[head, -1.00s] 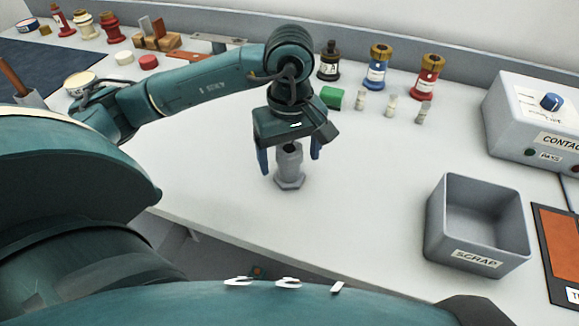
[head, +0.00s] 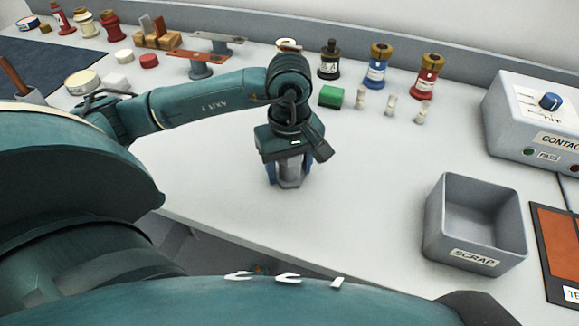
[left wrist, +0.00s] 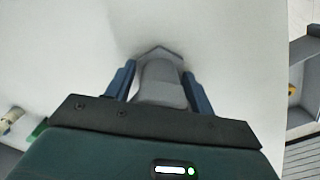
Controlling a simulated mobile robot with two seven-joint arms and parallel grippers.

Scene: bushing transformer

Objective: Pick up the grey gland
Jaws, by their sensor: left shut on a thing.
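The grey gland (head: 290,174) stands upright on the white bench near its front edge, with its wider hexagonal base down. My left gripper (head: 289,178) is over it from above, with its blue fingers one on each side of the gland and shut on it. The upper part of the gland is hidden by the gripper body in the head view. In the left wrist view the gland (left wrist: 160,80) lies between the two blue fingers (left wrist: 160,82). I cannot tell any gap between its base and the bench. My right gripper is not in view.
A grey scrap bin (head: 476,258) stands to the right, with a contact tester box (head: 535,120) behind it. A green block (head: 331,97), small vials (head: 390,105) and several bushings (head: 378,68) stand behind the gripper. The bench between the gland and the bin is clear.

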